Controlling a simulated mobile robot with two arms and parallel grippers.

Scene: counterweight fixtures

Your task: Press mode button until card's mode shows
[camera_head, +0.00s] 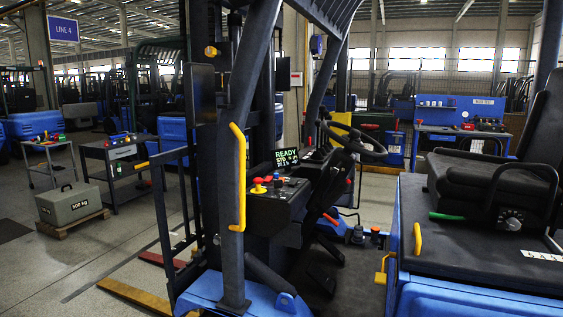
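A small dark display (287,158) with green text stands on the forklift's console. Its top line reads READY; the lower lines are too small to read surely, the middle one perhaps STD. The console (272,204) carries a red knob on a yellow base (259,186) and several small controls beside it. I cannot tell which control is the mode button. I cannot make out a card with a mode on it. Neither of my grippers is in view.
The forklift's dark pillar (232,200) with a yellow handle (239,180) stands left of the console. The steering wheel (352,140) and black seat (485,185) are to the right. A 500 kg weight (68,205) sits on a pallet at left, near side tables.

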